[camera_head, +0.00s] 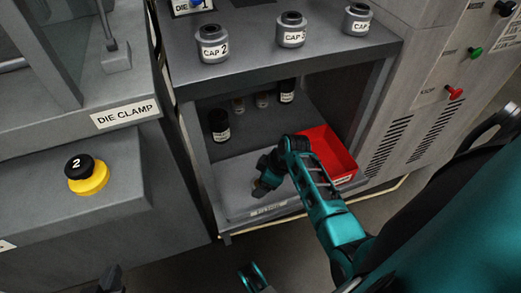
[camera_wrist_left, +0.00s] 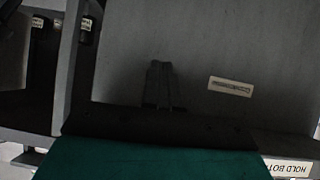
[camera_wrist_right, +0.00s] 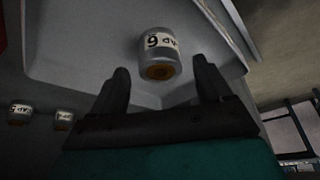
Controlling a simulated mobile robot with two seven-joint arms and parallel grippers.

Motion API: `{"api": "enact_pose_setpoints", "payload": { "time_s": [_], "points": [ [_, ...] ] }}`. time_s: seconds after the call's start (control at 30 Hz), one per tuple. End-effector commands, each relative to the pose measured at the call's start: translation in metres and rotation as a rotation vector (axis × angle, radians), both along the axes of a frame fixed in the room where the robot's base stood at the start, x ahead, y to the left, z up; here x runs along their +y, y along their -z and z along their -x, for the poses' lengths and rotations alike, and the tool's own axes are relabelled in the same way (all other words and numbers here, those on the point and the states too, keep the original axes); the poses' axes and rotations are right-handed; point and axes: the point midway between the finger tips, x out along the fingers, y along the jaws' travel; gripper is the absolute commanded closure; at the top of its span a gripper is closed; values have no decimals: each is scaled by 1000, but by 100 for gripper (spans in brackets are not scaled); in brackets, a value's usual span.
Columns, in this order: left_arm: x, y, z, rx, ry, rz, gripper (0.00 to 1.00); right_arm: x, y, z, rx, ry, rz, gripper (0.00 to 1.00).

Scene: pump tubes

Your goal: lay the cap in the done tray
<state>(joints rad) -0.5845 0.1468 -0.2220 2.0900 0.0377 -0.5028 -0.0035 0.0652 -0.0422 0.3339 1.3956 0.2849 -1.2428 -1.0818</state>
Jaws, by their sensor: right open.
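The grey cap marked 6 (camera_wrist_right: 158,55) lies tipped on the pale grey tray (camera_wrist_right: 85,50) in the right wrist view, its orange-brown inside towards the camera. In the head view this tray (camera_head: 234,188) is in the lower compartment; its front label is too small to read. In the head view my right gripper (camera_head: 265,181) is low over the tray and largely hides the cap. My left gripper (camera_head: 110,280) is at the bottom left; its fingers (camera_wrist_left: 160,80) are together and empty.
A red tray (camera_head: 332,153) stands right of the grey tray. Dark bottles (camera_head: 219,126) and small caps stand behind. Several labelled caps (camera_head: 291,32) stand on the shelf above. A yellow button base (camera_head: 92,181) is at left.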

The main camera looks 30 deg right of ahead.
Motion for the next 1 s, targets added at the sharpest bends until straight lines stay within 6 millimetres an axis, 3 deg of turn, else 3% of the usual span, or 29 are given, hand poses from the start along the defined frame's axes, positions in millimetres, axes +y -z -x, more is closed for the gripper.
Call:
{"api": "enact_pose_setpoints", "payload": {
  "time_s": [0.03, 0.3, 0.5, 0.67, 0.77, 0.83, 1.0],
  "points": [
    [2, -9, 1, 1, -3, -3, 100, -3, -17, 4, -2, -2, 4, 21],
    [6, -25, 5, 9, -3, -14, 100, -17, -69, 21, -1, -1, 3, 21],
    [6, -34, 5, 6, -3, -13, 100, -23, -89, 28, 1, -1, 1, 21],
    [6, -35, 5, 5, -3, -13, 100, -21, -89, 34, -33, 56, 41, 21],
    [6, -35, 5, 5, -3, -13, 100, -10, -89, 41, -117, 150, 83, 21],
    [6, -35, 4, 5, -4, -12, 100, 7, -94, 48, -205, 219, 78, 21],
    [5, -35, 4, 4, -6, -8, 100, 66, -124, 69, -405, 340, -75, 21]
  ]
}}
